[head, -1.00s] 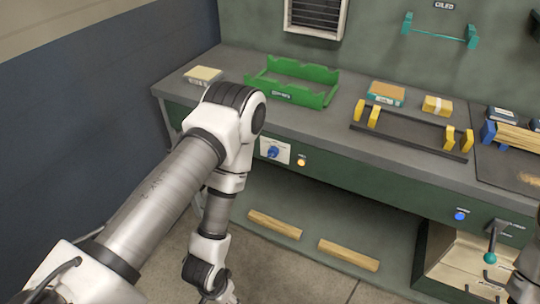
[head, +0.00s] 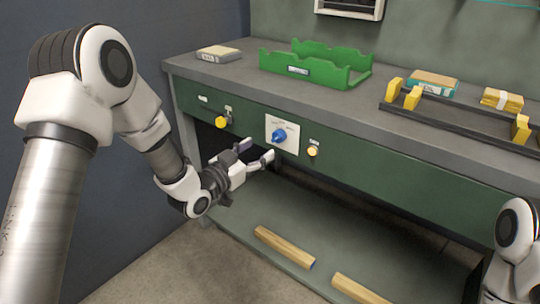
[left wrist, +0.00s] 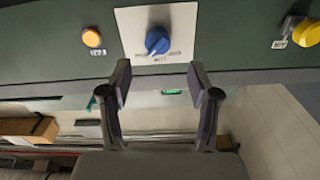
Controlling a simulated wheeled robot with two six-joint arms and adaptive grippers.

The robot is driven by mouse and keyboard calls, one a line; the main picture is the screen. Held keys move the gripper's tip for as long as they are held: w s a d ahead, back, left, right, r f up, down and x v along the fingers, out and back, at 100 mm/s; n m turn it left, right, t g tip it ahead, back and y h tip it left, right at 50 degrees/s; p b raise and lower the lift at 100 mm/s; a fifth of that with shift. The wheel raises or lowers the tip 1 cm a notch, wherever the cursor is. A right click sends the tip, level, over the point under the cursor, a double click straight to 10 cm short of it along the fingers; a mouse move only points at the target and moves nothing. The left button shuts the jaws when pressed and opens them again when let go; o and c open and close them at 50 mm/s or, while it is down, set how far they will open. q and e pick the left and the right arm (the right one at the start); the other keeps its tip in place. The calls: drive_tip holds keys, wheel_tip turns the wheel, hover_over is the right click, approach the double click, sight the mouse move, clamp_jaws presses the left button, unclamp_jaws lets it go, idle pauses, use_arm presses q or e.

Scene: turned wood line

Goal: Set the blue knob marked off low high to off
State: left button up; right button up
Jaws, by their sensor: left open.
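The blue knob (head: 279,135) sits on a white plate (head: 291,130) on the green front panel of the bench. In the left wrist view the knob (left wrist: 157,41) is at the top centre, with small markings on the plate that I cannot read. My left gripper (head: 257,152) is open and empty, just below and left of the knob in the head view. In the left wrist view its two fingers (left wrist: 158,85) stand apart below the knob and do not touch it. My right gripper is out of view; part of my right arm shows at the lower right.
A yellow knob (head: 221,122) is left of the plate and a small orange button (head: 312,151) is right of it. A green tray (head: 315,72) and a dark rack (head: 450,122) stand on the bench top (head: 330,108). Wooden bars (head: 285,247) lie on the lower shelf.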

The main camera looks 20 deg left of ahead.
sight(274, 139)
use_arm(q)
drive_tip(key=b+x, duration=0.1)
drive_tip(key=x, duration=0.6)
drive_tip(key=shift+w+d+f, duration=0.1)
drive_tip(key=shift+d, duration=0.1)
drive_tip(key=c, duration=1.1)
